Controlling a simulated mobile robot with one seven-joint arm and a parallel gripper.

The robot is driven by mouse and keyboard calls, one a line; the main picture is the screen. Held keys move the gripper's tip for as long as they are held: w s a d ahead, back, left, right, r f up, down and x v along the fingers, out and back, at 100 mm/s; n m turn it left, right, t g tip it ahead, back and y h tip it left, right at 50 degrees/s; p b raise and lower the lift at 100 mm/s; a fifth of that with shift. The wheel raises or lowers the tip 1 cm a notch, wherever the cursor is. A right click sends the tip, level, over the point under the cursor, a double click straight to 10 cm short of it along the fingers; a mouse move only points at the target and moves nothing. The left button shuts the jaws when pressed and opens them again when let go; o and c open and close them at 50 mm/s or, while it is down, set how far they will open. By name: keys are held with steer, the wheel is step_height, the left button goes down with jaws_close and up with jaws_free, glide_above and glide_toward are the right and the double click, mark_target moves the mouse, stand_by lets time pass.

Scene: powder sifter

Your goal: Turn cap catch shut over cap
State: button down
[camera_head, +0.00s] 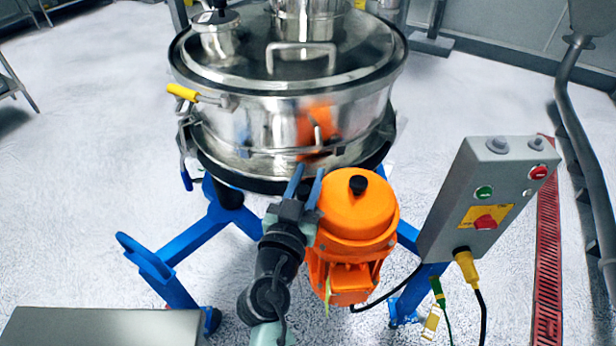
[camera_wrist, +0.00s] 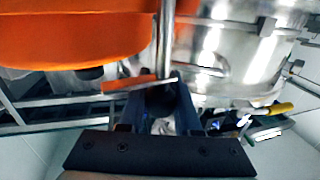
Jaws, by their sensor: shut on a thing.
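My gripper (camera_head: 305,180) is low at the front of the steel sifter drum (camera_head: 262,135), just left of the orange motor (camera_head: 358,215). In the wrist view its two blue fingers (camera_wrist: 160,108) are shut around a small dark piece, taken as the cap catch. A thin orange bar (camera_wrist: 130,84) and an upright metal rod (camera_wrist: 167,40) meet just beyond the fingertips. The fingers hide most of the held part, and I cannot make out the cap behind it. In the head view an orange patch on the drum front is blurred.
A yellow-gripped lever (camera_head: 183,92) sticks out from the drum's left side. A grey control box (camera_head: 487,200) with buttons and cables stands at the right. Blue frame legs (camera_head: 190,240) spread below the drum. A steel table top (camera_head: 100,328) is at the lower left.

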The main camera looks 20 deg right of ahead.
steer(key=shift+n+t+y+p, duration=0.4)
steer(key=shift+y, duration=0.1)
steer(key=shift+w+a+n+t+y+p, duration=0.15)
steer(key=shift+n+t+y+p, duration=0.15)
steer(key=shift+n+y+p, duration=0.25)
steer(key=n+y+p, duration=0.1)
steer(key=p, duration=0.2)
steer(key=n+t+y+p, duration=0.1)
steer(key=y+p, duration=0.1)
steer(key=p, duration=0.2)
steer(key=r+n+t+y+p, duration=0.1)
steer(key=y+p, duration=0.1)
steer(key=p, duration=0.2)
steer(key=shift+w+a, duration=0.2)
steer(key=shift+a, duration=0.15)
steer(key=shift+f+n+p, duration=0.1)
steer(key=shift+n+p, duration=0.15)
steer(key=shift+p, duration=0.35)
steer(key=shift+a+f+n+y+p, duration=0.2)
steer(key=shift+f+n+y+p, duration=0.2)
steer(key=shift+y+p, duration=0.8)
steer(key=shift+h+p, duration=0.35)
steer(key=c, duration=0.6)
jaws_free()
